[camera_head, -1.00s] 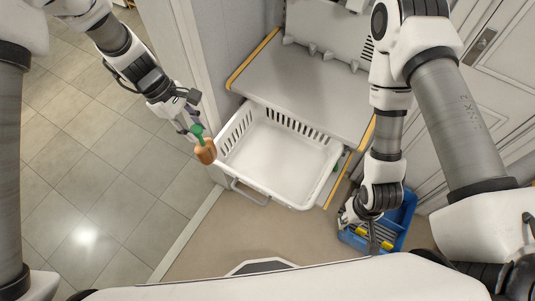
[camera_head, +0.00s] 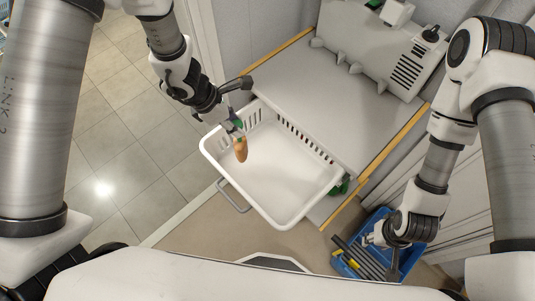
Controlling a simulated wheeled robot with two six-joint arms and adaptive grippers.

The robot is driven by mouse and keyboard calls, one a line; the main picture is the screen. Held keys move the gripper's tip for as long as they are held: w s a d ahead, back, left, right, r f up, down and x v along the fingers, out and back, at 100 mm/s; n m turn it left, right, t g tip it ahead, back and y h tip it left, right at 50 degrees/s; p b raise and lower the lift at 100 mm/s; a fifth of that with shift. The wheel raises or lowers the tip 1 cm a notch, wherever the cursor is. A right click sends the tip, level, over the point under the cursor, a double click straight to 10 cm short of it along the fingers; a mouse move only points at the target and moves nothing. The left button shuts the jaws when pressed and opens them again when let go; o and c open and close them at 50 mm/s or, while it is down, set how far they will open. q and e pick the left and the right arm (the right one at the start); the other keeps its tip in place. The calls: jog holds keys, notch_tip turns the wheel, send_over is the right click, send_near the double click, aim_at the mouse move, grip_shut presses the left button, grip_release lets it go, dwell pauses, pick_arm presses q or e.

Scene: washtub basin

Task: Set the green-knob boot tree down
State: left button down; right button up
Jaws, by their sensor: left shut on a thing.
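The boot tree (camera_head: 241,150), an orange-brown wooden piece with a green knob on top, hangs from my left gripper (camera_head: 237,131). My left gripper is shut on it near the green knob. The boot tree is over the left part of the white basin (camera_head: 280,184), inside its rim in the picture. I cannot tell whether its lower end touches the basin floor. My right gripper (camera_head: 380,240) is over the blue crate at the lower right. Its fingers are small and partly hidden, so their opening is unclear.
The basin stands by a grey worktop (camera_head: 325,100) with yellow edges and has a grey handle (camera_head: 233,197) in front. A blue crate (camera_head: 398,258) holds dark and yellow tools. A small green thing (camera_head: 342,186) shows beside the basin's right rim. The basin floor looks bare.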

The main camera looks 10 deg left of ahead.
aim_at(235, 142)
pick_arm(q)
notch_tip(235, 142, down, 9)
jog(key=shift+d+f+p, duration=0.1)
jog(key=shift+p, duration=0.3)
jog(key=shift+a+f, duration=0.2)
jog(key=shift+d+f+b, duration=0.15)
jog(key=shift+f+b, duration=0.1)
jog(key=shift+b, duration=0.1)
jog(key=c, duration=0.8)
grip_release()
jog(key=shift+r, duration=0.1)
jog(key=shift+c, duration=0.2)
